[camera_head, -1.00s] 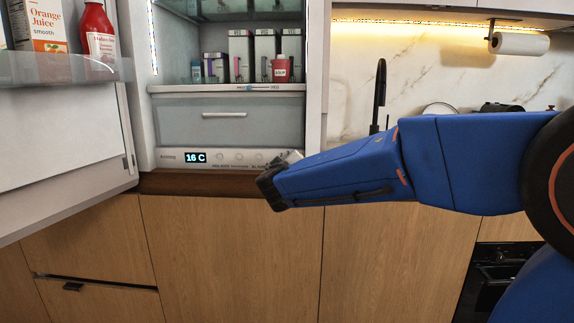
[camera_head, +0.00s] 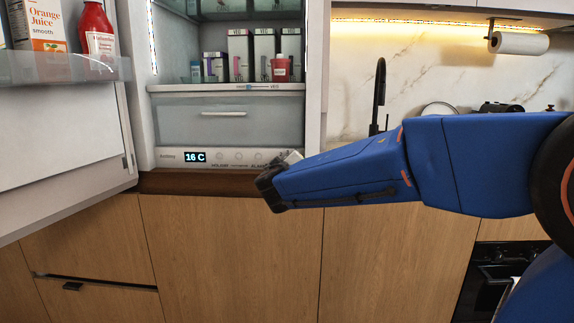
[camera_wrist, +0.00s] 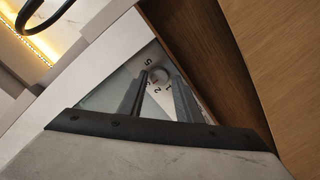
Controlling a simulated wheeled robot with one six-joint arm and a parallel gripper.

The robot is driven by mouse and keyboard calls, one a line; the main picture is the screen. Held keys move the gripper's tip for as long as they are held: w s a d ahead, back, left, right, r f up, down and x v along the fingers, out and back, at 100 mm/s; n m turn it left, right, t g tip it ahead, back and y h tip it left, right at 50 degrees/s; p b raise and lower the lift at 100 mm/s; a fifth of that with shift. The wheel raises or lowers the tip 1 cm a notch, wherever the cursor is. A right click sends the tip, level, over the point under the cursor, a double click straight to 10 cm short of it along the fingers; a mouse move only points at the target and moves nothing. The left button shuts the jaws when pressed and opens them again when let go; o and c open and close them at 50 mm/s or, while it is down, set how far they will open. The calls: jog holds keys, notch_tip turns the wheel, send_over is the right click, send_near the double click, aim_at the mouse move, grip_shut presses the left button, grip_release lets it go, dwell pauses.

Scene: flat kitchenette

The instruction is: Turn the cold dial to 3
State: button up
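The cold dial (camera_wrist: 157,75) is a small round pale knob in the wrist view, with printed numbers around it; a 5, a 2 and a 1 can be made out. My gripper (camera_wrist: 160,80) has its two dark fingers apart, with the tips at either side of the dial. I cannot tell whether they touch it. The dial's pointer setting is too small to read. In the head view, the white control panel (camera_head: 175,156) under the fridge drawer has a lit display (camera_head: 195,157) reading 16 C. My arm's end covers the panel's right part.
The fridge door (camera_head: 60,140) stands open at the left, with an orange juice carton (camera_head: 47,25) and a red bottle (camera_head: 97,32). A fridge drawer (camera_head: 225,125) is shut above the panel. Wooden cabinet fronts (camera_head: 230,250) lie below.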

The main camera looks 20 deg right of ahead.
jog(key=v, duration=1.6)
jog(key=shift+s, duration=0.3)
jog(key=s+d+f+m+g+h, duration=0.1)
jog(key=s+d+f+m+g, duration=0.3)
jog(key=s+d+f+g, duration=0.75)
jog(key=s+f+m+y, duration=0.1)
jog(key=s+f+y, duration=0.5)
jog(key=s+f, duration=0.6)
jog(key=s, duration=0.3)
jog(key=shift+d+f, duration=0.15)
jog(key=shift+d, duration=0.1)
